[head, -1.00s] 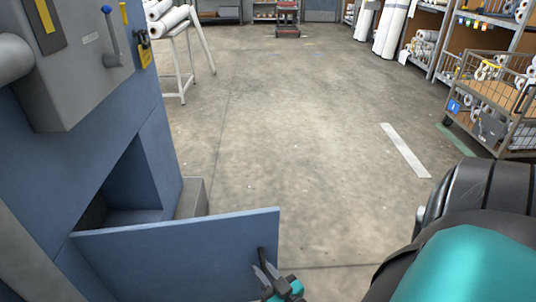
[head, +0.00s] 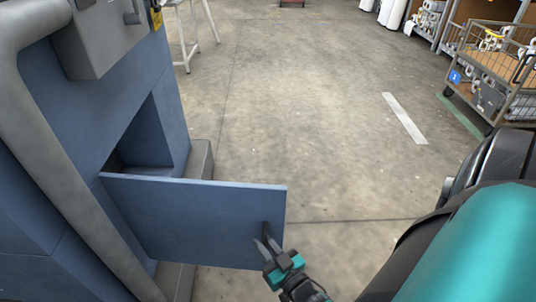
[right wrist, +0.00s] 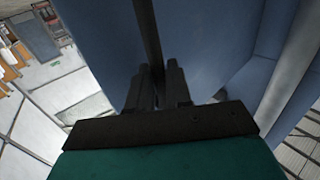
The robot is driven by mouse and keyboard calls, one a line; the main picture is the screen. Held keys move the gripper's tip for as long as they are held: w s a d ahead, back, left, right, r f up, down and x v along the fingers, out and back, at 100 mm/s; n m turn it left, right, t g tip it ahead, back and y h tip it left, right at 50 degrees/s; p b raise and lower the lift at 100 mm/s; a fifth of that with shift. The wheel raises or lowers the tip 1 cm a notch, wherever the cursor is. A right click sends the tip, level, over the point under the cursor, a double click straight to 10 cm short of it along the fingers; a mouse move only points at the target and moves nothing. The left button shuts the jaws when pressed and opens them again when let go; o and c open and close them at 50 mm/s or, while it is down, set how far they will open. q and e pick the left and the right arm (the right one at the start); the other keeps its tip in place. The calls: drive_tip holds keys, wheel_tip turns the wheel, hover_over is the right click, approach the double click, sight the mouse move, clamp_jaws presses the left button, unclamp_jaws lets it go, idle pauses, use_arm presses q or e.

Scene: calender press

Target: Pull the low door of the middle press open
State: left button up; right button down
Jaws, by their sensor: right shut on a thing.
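The low door (head: 190,213) of the blue press (head: 75,135) stands swung out from the press front in the head view, with a dark opening (head: 146,140) behind it. Its dark bar handle (head: 266,232) is near the door's free right edge. My right gripper (head: 267,246) is at this handle, its jaws shut on it. In the right wrist view the two dark fingers (right wrist: 160,85) close around the dark bar (right wrist: 148,35) in front of the blue door panel (right wrist: 195,40). My left gripper is not in view.
A thick grey pipe (head: 60,150) runs down the press at the left. A wire cart (head: 490,75) stands at the far right. A white stand's legs (head: 188,40) are behind the press. The concrete floor (head: 310,120) right of the door is clear.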

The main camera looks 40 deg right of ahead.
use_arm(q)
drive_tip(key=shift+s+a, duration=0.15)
use_arm(e)
drive_tip(key=shift+a+r, duration=0.1)
drive_tip(key=shift+a, duration=0.45)
drive_tip(key=c, duration=1.2)
unclamp_jaws()
drive_tip(key=shift+w, duration=0.1)
drive_tip(key=shift+c, duration=0.2)
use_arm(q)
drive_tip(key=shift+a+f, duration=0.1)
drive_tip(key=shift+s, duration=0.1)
use_arm(e)
drive_tip(key=shift+s+d, duration=0.1)
drive_tip(key=shift+s, duration=0.15)
